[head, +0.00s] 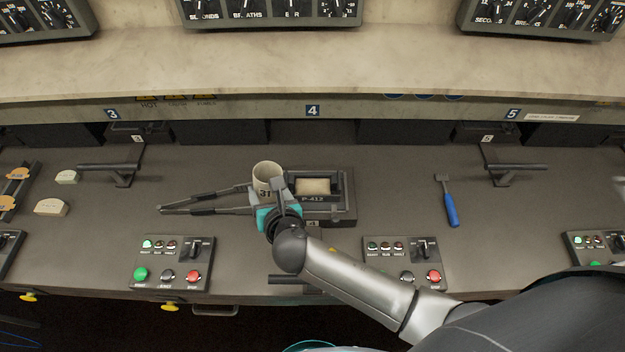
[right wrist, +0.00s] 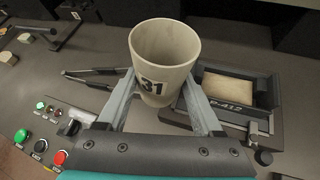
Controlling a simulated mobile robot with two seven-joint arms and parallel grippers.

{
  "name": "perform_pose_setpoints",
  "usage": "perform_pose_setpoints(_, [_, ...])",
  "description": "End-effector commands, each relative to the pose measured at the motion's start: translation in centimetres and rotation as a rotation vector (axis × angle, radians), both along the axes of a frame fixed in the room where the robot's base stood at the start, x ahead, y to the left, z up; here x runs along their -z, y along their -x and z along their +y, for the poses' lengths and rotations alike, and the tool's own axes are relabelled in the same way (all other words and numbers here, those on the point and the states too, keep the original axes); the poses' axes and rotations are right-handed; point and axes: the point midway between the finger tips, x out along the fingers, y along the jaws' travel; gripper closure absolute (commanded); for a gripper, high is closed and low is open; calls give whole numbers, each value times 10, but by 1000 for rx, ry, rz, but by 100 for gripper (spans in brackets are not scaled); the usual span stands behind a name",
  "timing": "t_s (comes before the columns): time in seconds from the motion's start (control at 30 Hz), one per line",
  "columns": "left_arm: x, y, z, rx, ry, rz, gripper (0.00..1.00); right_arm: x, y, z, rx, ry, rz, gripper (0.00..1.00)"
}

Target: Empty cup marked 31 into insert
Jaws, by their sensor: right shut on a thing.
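The cup marked 31 (head: 266,172) is pale beige and stands upright, just left of the insert. In the right wrist view the cup (right wrist: 164,60) shows its open mouth and the dark 31; what it holds cannot be made out. My right gripper (head: 268,192) is shut on the cup; in the wrist view its two fingers (right wrist: 158,98) press on either side. The insert (head: 345,190) is a dark frame marked P-412 with a tan block (head: 312,187) inside. It also shows right of the cup in the wrist view (right wrist: 245,115). My left gripper is not in view.
Long dark handles (head: 195,206) reach left from the insert. A blue-handled brush (head: 449,205) lies to the right. Button panels (head: 172,263) line the front edge. Pale blocks (head: 51,207) lie far left. The bench between the insert and brush is clear.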

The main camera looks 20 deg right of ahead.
Motion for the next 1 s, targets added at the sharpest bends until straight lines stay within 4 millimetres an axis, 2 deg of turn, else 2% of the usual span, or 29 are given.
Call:
perform_pose_setpoints(0.3, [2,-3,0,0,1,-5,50,-7,-2,-11,0,-155,30,96])
perform_pose_setpoints(0.63, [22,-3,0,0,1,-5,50,3,-5,-22,0,-317,65,96])
perform_pose_setpoints(1.0, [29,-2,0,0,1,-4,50,-10,-7,-33,0,-500,102,96])
